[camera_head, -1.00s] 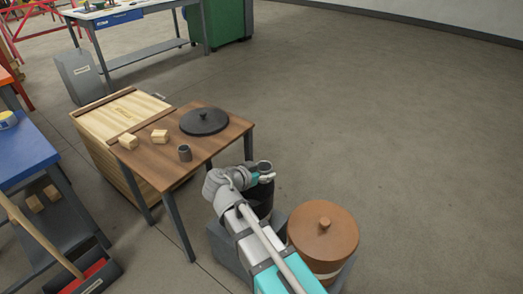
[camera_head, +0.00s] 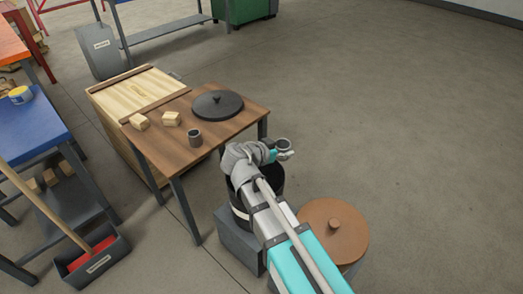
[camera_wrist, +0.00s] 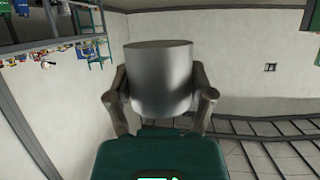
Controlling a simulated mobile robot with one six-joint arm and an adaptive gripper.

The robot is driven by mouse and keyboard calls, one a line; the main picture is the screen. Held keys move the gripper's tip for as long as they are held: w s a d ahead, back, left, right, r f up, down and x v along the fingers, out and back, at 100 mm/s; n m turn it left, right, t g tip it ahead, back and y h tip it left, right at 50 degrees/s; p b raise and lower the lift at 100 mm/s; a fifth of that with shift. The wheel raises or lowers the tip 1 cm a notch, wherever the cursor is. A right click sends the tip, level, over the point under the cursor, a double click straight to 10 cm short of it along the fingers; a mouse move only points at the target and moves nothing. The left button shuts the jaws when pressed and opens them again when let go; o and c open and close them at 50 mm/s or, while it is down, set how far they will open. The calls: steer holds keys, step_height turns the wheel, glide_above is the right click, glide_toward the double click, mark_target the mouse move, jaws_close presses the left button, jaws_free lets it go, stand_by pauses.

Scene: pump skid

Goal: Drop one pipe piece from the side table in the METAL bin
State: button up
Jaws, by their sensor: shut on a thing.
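My gripper (camera_wrist: 160,95) is shut on a grey metal pipe piece (camera_wrist: 160,75), with one finger on each side of it in the wrist view. In the head view the held piece (camera_head: 283,145) shows at the end of my arm, right of the side table (camera_head: 165,152) and apart from it. I cannot read any METAL label.
A brown lidded drum (camera_head: 334,232) stands right of my arm. On the table lie a black round lid (camera_head: 217,104) and two wooden blocks (camera_head: 172,118). A wooden crate (camera_head: 130,92) stands behind it. Floor at the right is clear.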

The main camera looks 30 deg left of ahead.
steer(key=shift+w, duration=0.15)
steer(key=shift+a+f, duration=0.1)
steer(key=shift+f, duration=0.15)
steer(key=w+a+f+n+y+b, duration=0.1)
steer(key=a+f+b, duration=0.5)
steer(key=a+b, duration=0.1)
steer(key=shift+w+a+f+t, duration=0.3)
steer(key=shift+w+a, duration=0.05)
steer(key=shift+a, duration=0.55)
steer(key=shift+f, duration=0.2)
steer(key=shift+f+b, duration=2.8)
steer(key=shift+b, duration=0.25)
steer(key=o, duration=1.2)
